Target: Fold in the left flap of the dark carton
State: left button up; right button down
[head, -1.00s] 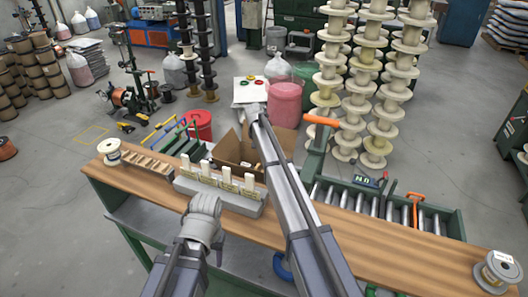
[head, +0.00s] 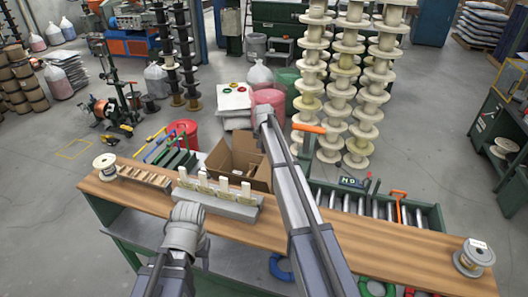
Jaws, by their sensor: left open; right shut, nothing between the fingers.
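The brown carton (head: 238,171) stands behind the bench's far edge, open at the top. Its left side and a raised panel at the back show, but I cannot tell clearly which panel is the left flap. My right arm covers the carton's right part. My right gripper (head: 263,115) is shut and empty, beyond and above the carton's back right. My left gripper (head: 187,211) is open and empty, in front of the grey rack and apart from the carton; its fingers are hard to make out.
A grey rack (head: 232,208) with several pale blocks stands on the wooden bench (head: 395,250) in front of the carton. A white spool (head: 105,166) is at the left end, another spool (head: 474,257) at the right. A roller conveyor (head: 350,203) lies right of my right arm.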

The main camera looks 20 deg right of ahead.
jog(key=b, duration=0.9)
send_near(261, 168)
jog(key=x, duration=0.2)
jog(key=d+x, duration=0.1)
jog(key=x, duration=0.2)
jog(key=shift+d+f, duration=0.1)
jog(key=shift+d, duration=0.05)
jog(key=shift+f+b, duration=0.65)
jog(key=shift+r, duration=0.1)
jog(key=shift+w, duration=0.1)
jog(key=shift+w+a+f+g+h+b, duration=0.3)
jog(key=shift+a+f+h+b, duration=0.2)
jog(key=shift+f, duration=0.1)
jog(key=shift+a+f+b, duration=0.2)
jog(key=shift+f+b, duration=0.2)
jog(key=shift+r, duration=0.15)
